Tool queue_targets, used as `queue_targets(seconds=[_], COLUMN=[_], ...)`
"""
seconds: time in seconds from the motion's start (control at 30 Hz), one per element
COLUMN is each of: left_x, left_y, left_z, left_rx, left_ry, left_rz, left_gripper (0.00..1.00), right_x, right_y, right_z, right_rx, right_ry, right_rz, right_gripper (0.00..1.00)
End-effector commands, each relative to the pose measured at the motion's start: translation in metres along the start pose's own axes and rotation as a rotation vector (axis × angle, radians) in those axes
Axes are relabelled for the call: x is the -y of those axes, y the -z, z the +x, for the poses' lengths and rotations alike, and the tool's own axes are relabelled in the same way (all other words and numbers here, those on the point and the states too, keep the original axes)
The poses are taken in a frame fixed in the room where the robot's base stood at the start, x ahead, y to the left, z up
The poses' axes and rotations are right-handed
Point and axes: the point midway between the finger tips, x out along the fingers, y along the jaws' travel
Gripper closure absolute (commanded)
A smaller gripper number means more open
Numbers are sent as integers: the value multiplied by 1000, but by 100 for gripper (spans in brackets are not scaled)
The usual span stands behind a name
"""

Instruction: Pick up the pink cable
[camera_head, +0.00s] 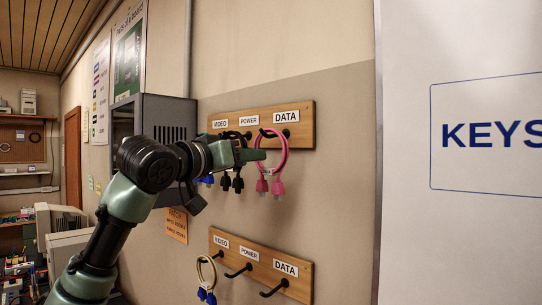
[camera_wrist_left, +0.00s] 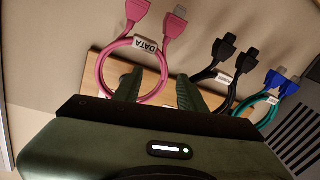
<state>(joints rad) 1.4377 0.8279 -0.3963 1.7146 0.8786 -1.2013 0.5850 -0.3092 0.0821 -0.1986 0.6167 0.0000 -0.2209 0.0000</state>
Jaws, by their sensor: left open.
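The pink cable (camera_head: 286,156) hangs in a loop from the hook under the DATA label on the upper wooden board (camera_head: 307,127). Its two pink plugs hang at the bottom. My left gripper (camera_head: 255,155) is open at the left side of the loop, pointing right. In the left wrist view, the pink cable (camera_wrist_left: 175,22) carries a white DATA tag. There one finger overlaps the inside of the loop, and a pink strand seems to run between the open fingers (camera_wrist_left: 160,92). Whether they touch it is unclear. My right gripper is not in view.
A black cable (camera_head: 238,182) and a blue-plugged cable (camera_head: 207,180) hang just left of the pink one, partly behind my gripper. A lower board (camera_head: 300,269) holds a beige cable (camera_head: 201,275) under VIDEO and two empty hooks. A white KEYS panel (camera_head: 460,220) stands at the right.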

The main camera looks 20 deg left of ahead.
Motion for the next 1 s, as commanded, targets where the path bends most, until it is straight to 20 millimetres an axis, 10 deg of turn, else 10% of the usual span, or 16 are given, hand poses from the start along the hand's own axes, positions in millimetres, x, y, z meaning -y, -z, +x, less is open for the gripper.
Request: queue_targets(seconds=[0.2,0.6,0.77,1.0], left_x=[3,4,4,4], left_y=[8,3,3,3], left_z=[31,48,48,48], left_rx=[4,0,0,0], left_ry=[2,0,1,1], left_rz=[-1,1,1,1], left_gripper=[59,59,100,100], right_x=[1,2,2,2], right_y=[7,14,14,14], right_z=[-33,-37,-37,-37], right_rx=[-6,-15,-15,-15], right_ry=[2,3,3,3], right_rz=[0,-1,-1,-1], right_gripper=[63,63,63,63])
